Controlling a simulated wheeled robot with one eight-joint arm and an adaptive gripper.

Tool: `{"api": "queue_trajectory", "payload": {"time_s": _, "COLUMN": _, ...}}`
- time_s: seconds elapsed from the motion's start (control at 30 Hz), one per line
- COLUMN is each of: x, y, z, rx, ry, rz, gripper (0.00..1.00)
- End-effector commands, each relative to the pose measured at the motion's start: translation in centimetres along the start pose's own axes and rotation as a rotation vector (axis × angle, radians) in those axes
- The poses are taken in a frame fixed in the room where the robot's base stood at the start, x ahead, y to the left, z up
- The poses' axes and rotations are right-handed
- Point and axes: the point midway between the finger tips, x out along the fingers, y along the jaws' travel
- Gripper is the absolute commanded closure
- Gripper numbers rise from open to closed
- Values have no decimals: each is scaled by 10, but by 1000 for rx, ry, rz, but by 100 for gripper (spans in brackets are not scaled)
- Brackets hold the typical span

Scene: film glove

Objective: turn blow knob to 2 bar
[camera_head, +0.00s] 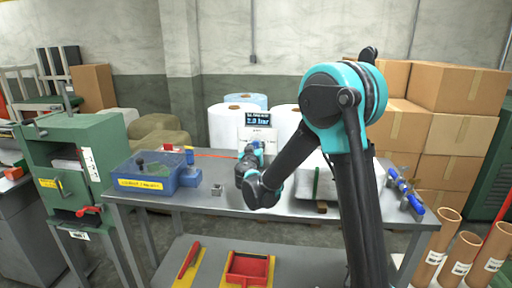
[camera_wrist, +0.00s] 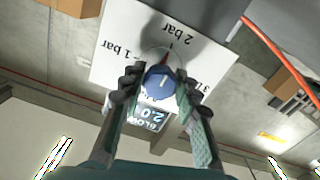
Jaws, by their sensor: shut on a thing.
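The blow knob (camera_wrist: 158,80) is a blue round knob on a white panel (camera_wrist: 112,68). The panel carries the marks 1 bar, 2 bar and a partly hidden 3, and appears upside down in the wrist view. A small red pointer at the knob is directed toward the 2 bar mark. The display (camera_head: 258,119) reads 2.0 bar in the head view. My gripper (camera_wrist: 157,86) is shut on the knob, one finger on each side. In the head view my gripper (camera_head: 250,152) is in front of the panel and hides the knob.
A grey table (camera_head: 290,226) stands below my arm. White rolls (camera_head: 222,128) stand behind the panel. Cardboard boxes (camera_head: 453,88) are stacked at right, and a green machine (camera_head: 75,150) is at left.

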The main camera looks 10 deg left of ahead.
Motion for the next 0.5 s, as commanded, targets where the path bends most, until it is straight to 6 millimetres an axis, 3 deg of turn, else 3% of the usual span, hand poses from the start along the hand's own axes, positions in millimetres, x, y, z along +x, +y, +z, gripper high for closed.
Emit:
{"api": "queue_trajectory", "payload": {"time_s": 0.2, "x": -1, "y": 0, "z": 1, "rx": 1, "ry": -2, "rz": 0, "gripper": 98}}
{"api": "queue_trajectory", "payload": {"time_s": 0.23, "x": -1, "y": 0, "z": 1, "rx": 1, "ry": -2, "rz": 0, "gripper": 67}}
{"api": "queue_trajectory", "payload": {"time_s": 0.4, "x": -1, "y": 0, "z": 1, "rx": 0, "ry": -1, "rz": 0, "gripper": 47}}
{"api": "queue_trajectory", "payload": {"time_s": 0.5, "x": 0, "y": 0, "z": 0, "rx": 0, "ry": -1, "rz": 0, "gripper": 47}}
